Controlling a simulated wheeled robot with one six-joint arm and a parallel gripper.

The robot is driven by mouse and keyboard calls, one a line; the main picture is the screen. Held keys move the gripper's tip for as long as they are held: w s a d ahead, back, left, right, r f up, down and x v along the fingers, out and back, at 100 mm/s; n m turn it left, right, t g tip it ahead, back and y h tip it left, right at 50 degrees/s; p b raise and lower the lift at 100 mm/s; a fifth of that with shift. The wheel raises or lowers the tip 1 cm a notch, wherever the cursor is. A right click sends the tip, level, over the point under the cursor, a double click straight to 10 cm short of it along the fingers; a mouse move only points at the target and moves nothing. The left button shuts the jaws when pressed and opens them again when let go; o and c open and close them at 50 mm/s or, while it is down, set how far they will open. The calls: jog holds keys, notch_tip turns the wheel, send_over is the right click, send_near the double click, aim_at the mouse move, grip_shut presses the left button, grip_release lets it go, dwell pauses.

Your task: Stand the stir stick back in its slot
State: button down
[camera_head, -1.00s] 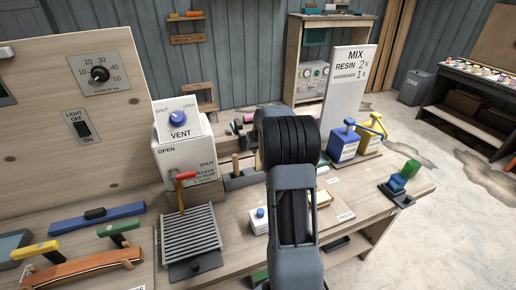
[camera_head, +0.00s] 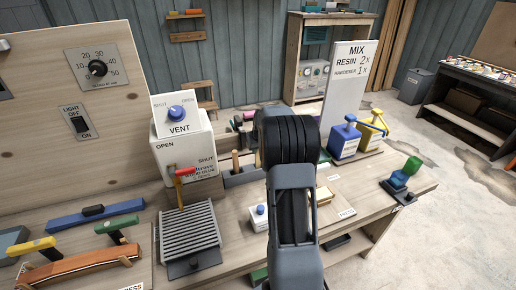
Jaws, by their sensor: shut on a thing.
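I cannot make out my gripper; my own dark arm fills the middle of the view and hides what lies behind it. I cannot identify the stir stick for sure. A dark block (camera_head: 243,179) on the bench, just left of my arm, has an upright wooden peg (camera_head: 235,161) at its left end. I cannot tell whether this block holds the stick's slot. Part of the bench behind my arm is hidden.
Right of my arm are a blue-labelled resin bottle (camera_head: 345,139), a yellow bottle (camera_head: 372,130) and a white MIX board (camera_head: 347,85). Open floor (camera_head: 440,220) lies right.

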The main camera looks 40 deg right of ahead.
jog(key=shift+f+b, duration=0.35)
jog(key=shift+f, duration=0.1)
jog(key=c, duration=0.9)
grip_release()
jog(key=shift+o, duration=0.3)
jog(key=o, duration=0.5)
jog(key=shift+r+p, duration=2.75)
jog(key=shift+r, duration=1.75)
jog(key=shift+s, duration=0.1)
